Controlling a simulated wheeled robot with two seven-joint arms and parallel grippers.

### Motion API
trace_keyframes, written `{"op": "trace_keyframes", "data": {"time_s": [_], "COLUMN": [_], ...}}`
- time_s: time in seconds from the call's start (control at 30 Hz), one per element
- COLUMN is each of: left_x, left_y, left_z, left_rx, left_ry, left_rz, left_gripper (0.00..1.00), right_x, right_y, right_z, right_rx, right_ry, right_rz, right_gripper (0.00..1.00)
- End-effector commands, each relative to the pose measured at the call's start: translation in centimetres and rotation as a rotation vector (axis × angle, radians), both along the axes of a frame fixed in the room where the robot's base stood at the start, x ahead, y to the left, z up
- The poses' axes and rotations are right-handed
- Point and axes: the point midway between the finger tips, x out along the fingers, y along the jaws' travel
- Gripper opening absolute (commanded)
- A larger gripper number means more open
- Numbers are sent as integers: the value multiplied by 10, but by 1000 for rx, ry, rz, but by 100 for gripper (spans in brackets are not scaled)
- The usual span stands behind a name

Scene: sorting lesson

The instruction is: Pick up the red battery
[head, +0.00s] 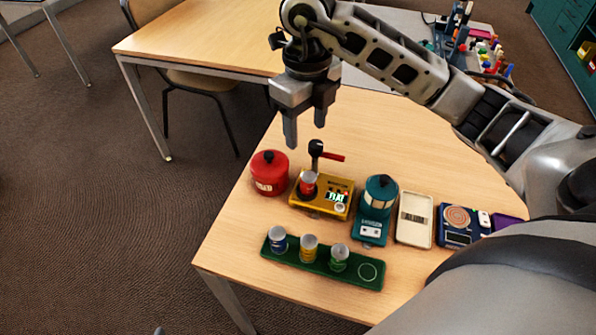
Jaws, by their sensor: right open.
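The red battery (309,184) stands upright in the yellow tester (345,183), which has a small lit display and a black post with a red lever. My right gripper (305,134) is open and empty, pointing down above and behind the tester, apart from the battery. A green rack (291,256) at the table's front holds a blue battery (277,240), a yellow battery (309,248) and a green battery (339,257). Its rightmost round place is empty. My left gripper is not in view.
A red lidded pot (269,174) stands left of the tester. A teal lantern-like device (376,207), a cream flat case (414,219) and a dark blue device (462,225) stand to its right. The wooden table (380,135) is bare behind them.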

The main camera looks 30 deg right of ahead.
Motion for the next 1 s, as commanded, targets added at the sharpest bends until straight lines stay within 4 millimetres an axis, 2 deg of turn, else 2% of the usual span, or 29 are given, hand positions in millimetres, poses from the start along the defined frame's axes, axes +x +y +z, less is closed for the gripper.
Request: {"op": "trace_keyframes", "data": {"time_s": [0.23, 0.4, 0.73, 1.0], "left_x": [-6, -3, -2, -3], "left_y": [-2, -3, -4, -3], "left_z": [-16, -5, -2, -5], "left_rx": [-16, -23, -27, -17], "left_ry": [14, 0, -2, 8], "left_rz": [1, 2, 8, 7], "left_gripper": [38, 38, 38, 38], "right_x": [-2, -1, -1, 0], "right_y": [-1, -2, -4, -8], "right_z": [-54, -83, -111, -149], "right_rx": [-2, -4, -2, -1], "right_ry": [10, 7, 6, 5], "right_rz": [-1, -2, 0, 1], "right_gripper": [55, 55, 55, 55]}}
